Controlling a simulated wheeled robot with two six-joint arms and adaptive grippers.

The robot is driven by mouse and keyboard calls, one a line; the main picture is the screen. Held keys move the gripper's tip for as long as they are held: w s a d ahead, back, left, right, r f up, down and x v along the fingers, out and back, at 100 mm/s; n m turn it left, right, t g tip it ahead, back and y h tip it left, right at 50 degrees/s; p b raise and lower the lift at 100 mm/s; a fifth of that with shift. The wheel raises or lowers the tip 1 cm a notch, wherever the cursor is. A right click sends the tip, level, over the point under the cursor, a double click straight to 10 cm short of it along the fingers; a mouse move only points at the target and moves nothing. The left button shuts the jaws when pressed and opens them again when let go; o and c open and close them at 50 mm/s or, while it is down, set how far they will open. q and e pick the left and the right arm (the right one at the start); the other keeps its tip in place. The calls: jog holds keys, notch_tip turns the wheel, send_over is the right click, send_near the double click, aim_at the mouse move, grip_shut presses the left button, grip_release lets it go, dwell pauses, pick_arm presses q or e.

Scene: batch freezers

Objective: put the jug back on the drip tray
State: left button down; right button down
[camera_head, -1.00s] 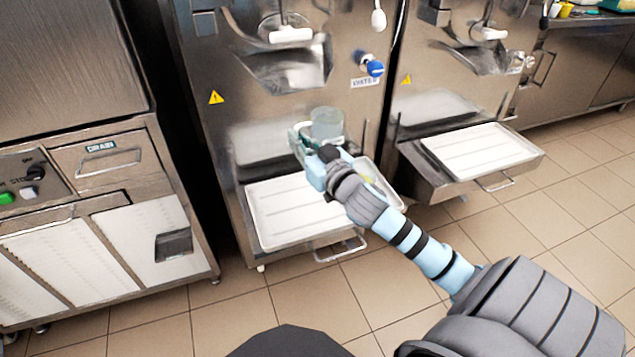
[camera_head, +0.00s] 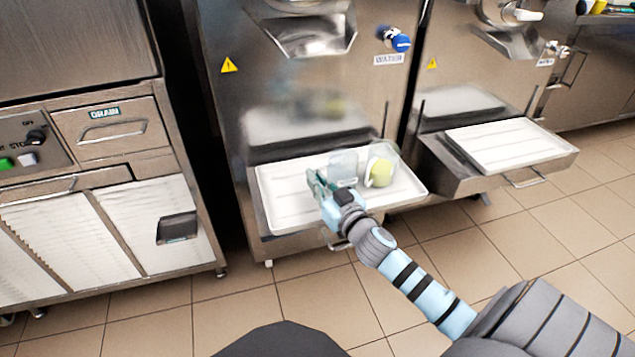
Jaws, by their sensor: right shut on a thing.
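The clear jug (camera_head: 343,166) is at the white drip tray (camera_head: 282,214) of the middle freezer, over its middle part. It looks upright. I cannot tell whether its base touches the tray or is just above it. My right gripper (camera_head: 319,184) is shut on the jug at its left side. The gripper and wrist hide part of the jug's lower edge and the tray's front. My left gripper is not in view.
A clear container with something yellow-green (camera_head: 381,172) stands on the tray just right of the jug. The tray's left part is bare. A blue-knobbed water tap (camera_head: 398,40) is above. Another freezer's white tray (camera_head: 510,144) is to the right; a cabinet (camera_head: 110,150) is left.

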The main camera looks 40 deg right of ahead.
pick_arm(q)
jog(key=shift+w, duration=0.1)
pick_arm(e)
jog(key=shift+f, duration=0.1)
jog(key=c, duration=1.7)
grip_release()
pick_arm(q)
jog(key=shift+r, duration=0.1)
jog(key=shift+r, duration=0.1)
